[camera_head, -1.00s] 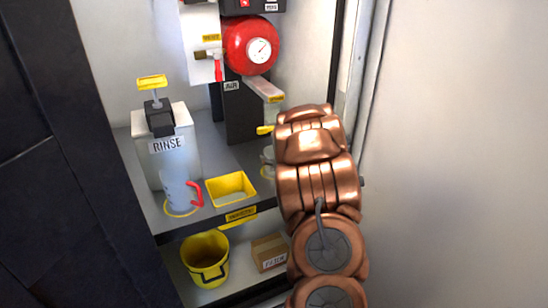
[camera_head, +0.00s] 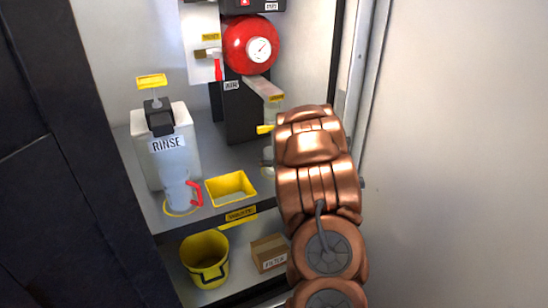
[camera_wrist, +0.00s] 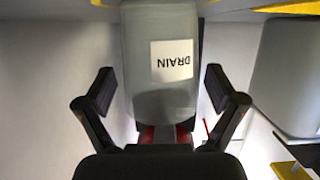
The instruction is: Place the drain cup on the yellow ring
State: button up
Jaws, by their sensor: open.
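In the wrist view, a grey drain cup (camera_wrist: 160,92) with a white DRAIN label, upside down in the picture, is between the fingers of my gripper (camera_wrist: 158,88). The fingers are open, with a visible gap on each side of the cup. In the head view my gripper is hidden behind my copper arm. A small pale piece beside the arm may be part of the cup, but I cannot tell. A yellow ring (camera_head: 181,211) shows on the shelf at left, under a clear jug (camera_head: 178,190) with a red handle.
A white RINSE container (camera_head: 167,160) stands behind the jug. A yellow open tray (camera_head: 231,187) is to the jug's right. A yellow bucket (camera_head: 205,262) and a FILTER box (camera_head: 268,252) are below. A red gauge unit (camera_head: 249,45) hangs above. A pale wall is at right.

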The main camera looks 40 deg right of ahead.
jog(key=shift+r+p, duration=0.25)
jog(key=shift+p, duration=0.05)
jog(key=b+v, duration=0.1)
jog(key=v, duration=1.1)
jog(key=w+a+r+n+y, duration=0.1)
jog(key=w+a+y, duration=0.25)
jog(key=a, duration=0.65)
jog(key=w+a+r+n+y, duration=0.15)
jog(key=a+y, duration=0.25)
jog(key=a, duration=0.6)
jog(key=s+a+g+y, duration=0.3)
jog(key=a, duration=0.8)
jog(key=s+a+g+y, duration=0.3)
jog(key=a+y, duration=0.1)
jog(key=a, duration=0.7)
jog(key=s+a+f+n+g+h, duration=0.1)
jog(key=s+a+g, duration=0.3)
jog(key=s, duration=0.4)
jog(key=s+a+n+g, duration=0.1)
jog(key=s+a+g, duration=0.3)
jog(key=s, duration=0.3)
jog(key=s+d+g+h, duration=0.2)
jog(key=s+d+h, duration=0.6)
jog(key=s+d, duration=0.2)
jog(key=shift+s+f, duration=0.15)
jog(key=shift+s, duration=0.3)
